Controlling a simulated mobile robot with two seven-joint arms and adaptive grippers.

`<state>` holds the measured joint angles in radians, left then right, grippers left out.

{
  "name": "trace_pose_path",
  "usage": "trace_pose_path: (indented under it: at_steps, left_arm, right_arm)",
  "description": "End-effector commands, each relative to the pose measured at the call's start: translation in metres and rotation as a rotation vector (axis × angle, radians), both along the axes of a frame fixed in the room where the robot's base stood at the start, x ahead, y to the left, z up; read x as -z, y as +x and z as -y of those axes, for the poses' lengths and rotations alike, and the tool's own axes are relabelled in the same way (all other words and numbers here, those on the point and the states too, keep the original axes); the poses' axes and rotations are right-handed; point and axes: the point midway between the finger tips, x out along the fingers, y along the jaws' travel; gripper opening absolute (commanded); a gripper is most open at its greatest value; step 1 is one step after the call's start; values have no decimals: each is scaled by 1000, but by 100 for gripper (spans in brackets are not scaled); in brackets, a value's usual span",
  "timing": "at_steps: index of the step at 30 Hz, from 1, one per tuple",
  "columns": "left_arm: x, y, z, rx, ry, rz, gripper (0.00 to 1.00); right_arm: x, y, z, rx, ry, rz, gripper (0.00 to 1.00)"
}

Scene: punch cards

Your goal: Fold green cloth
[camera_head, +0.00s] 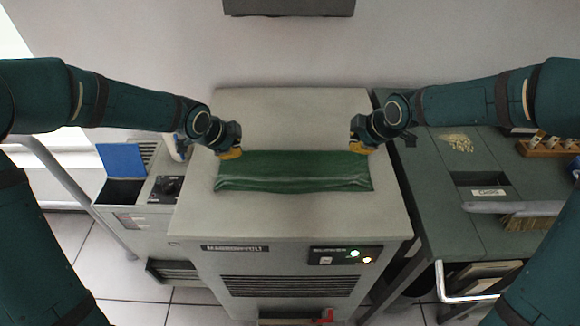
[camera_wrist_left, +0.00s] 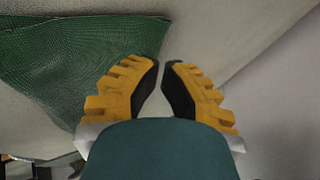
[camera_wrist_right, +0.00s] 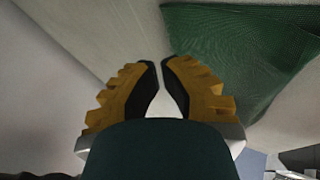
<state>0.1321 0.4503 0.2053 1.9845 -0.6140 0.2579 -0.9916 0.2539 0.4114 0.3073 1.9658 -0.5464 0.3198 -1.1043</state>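The green cloth (camera_head: 295,170) lies as a wide, narrow strip on the pale top of a machine, with a ridge along its front edge. My left gripper (camera_head: 231,153) is at its back left corner, and my right gripper (camera_head: 360,147) is at its back right corner. In the left wrist view the cloth (camera_wrist_left: 75,60) is left of the yellow fingers (camera_wrist_left: 161,64). In the right wrist view the cloth (camera_wrist_right: 235,50) is right of the fingers (camera_wrist_right: 159,62). Both pairs of fingertips are slightly apart, with no cloth visible between them.
The pale machine top (camera_head: 290,115) is bare behind and in front of the cloth. A dark green bench (camera_head: 440,190) with a brush (camera_head: 530,222) stands at the right. A smaller unit with a blue lid (camera_head: 122,160) stands at the left. A wall is behind.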

Motion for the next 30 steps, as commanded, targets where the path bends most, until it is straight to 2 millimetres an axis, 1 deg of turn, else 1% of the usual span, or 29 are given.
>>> trace_pose_path:
  at_steps: [8,18,25,28,29,30]
  left_arm:
    - [0,0,0,1,0,0,0]
    - [0,0,0,1,0,0,0]
    - [0,0,0,1,0,0,0]
    - [-8,0,0,0,-1,3,0]
    - [-13,1,0,-1,-1,5,0]
    - [-23,1,-1,0,1,6,0]
  right_arm:
    - [1,0,0,0,0,0,0]
    - [8,0,0,0,0,0,0]
    - [8,0,0,0,0,0,0]
    - [1,1,0,2,0,3,0]
    - [-5,1,1,2,0,4,0]
    - [-14,1,1,2,0,7,0]
